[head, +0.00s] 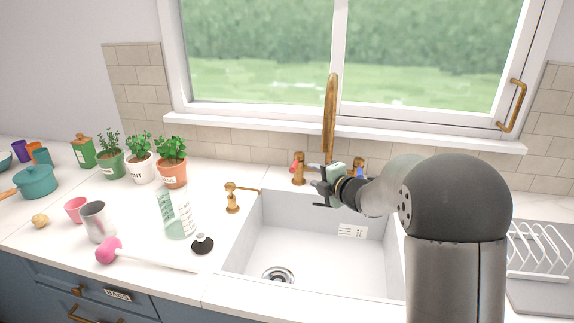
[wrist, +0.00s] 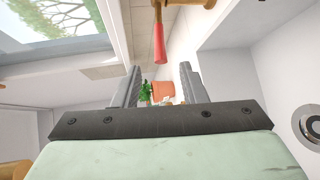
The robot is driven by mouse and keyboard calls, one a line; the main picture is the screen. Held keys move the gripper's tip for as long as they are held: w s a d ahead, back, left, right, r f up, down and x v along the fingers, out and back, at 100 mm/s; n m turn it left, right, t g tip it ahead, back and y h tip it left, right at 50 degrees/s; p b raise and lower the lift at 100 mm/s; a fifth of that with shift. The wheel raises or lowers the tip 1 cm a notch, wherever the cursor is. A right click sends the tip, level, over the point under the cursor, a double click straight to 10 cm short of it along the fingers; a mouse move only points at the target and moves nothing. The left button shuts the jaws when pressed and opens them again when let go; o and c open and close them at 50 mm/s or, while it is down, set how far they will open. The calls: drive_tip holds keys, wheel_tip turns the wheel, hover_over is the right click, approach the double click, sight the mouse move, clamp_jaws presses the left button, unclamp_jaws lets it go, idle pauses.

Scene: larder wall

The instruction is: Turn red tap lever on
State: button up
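The red tap lever (head: 293,167) is on the left brass tap post behind the sink in the head view. In the wrist view the red lever (wrist: 159,44) hangs down from a brass part, near the top of the picture and ahead of the fingers. My gripper (head: 316,193) is over the back of the sink, just right of and in front of the red lever. In the wrist view my gripper (wrist: 160,88) has its fingers spread with nothing between them. It looks apart from the lever. The blue lever (head: 360,166) is partly hidden behind my arm.
The tall brass spout (head: 330,110) rises behind my gripper. The white sink (head: 300,240) is empty below. A brass soap dispenser (head: 232,199) stands left of the sink, with potted herbs (head: 171,172) farther left. A dish rack (head: 540,248) is at the right.

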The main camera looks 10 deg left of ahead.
sight(296, 162)
drive_tip(key=p+x, duration=0.2)
drive_tip(key=x, duration=1.1)
drive_tip(key=shift+a+p, duration=0.2)
drive_tip(key=shift+p, duration=0.1)
drive_tip(key=shift+w, duration=0.1)
clamp_jaws()
drive_tip(key=shift+d+f+b, duration=0.1)
drive_tip(key=shift+b, duration=0.2)
